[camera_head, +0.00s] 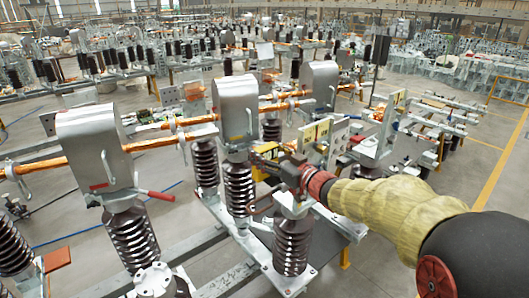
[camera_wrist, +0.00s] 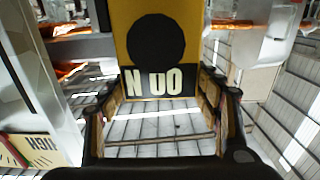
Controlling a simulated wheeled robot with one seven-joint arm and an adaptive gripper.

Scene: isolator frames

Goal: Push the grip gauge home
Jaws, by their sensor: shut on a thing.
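The grip gauge (camera_wrist: 155,40) is a yellow plate with a black disc and a dark label with pale letters, partly unreadable. In the wrist view it stands upright in the picture between the fingers of my gripper (camera_wrist: 162,88), which is shut on it. In the head view my gripper (camera_head: 272,160) is beside a brown ribbed insulator, under the orange bar and right of a grey metal housing (camera_head: 236,108). A bit of yellow (camera_head: 264,151) shows at its fingertips. The gauge's far end is out of the wrist view, so I cannot tell how deep it sits.
Grey housings on ribbed insulators (camera_head: 238,188) stand in a row, joined by an orange bar (camera_head: 155,142). A red-handled lever (camera_head: 155,194) sticks out at left. Yellow-labelled plates (camera_head: 318,132) stand close behind my gripper. Open floor (camera_head: 480,150) lies at right.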

